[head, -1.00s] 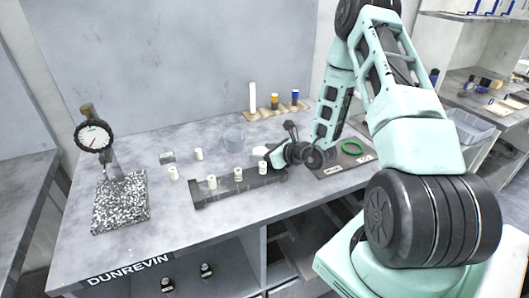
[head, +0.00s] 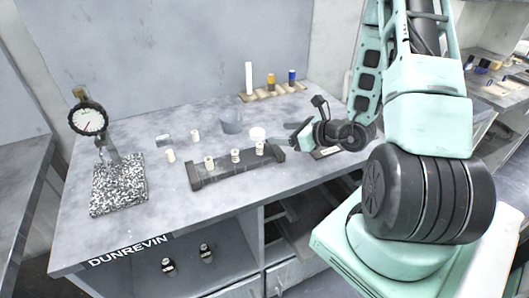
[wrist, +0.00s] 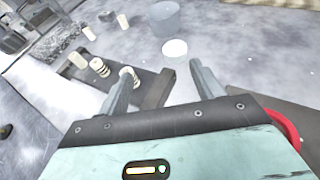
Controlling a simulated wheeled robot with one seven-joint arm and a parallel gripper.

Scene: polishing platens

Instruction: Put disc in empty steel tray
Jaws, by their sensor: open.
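My gripper (wrist: 161,74) is open, its two fingers apart with nothing between them. In the head view my gripper (head: 293,136) hangs over the bench, right of the dark rack. A white round piece (head: 257,133), perhaps the disc, is on the bench behind the rack. In the wrist view this white piece (wrist: 174,48) looks like a flat oval just beyond the fingertips. A red curved rim (wrist: 286,127) shows at the right, mostly hidden by my gripper; I cannot tell what it belongs to. I cannot make out a steel tray for certain.
A dark rack (head: 210,180) with white cylinders lies in front of the white piece. A clear grey cup (head: 232,122) stands behind it. A dial gauge (head: 88,121) on a speckled block (head: 118,190) stands left. A wooden strip (head: 262,95) at the back holds upright pieces.

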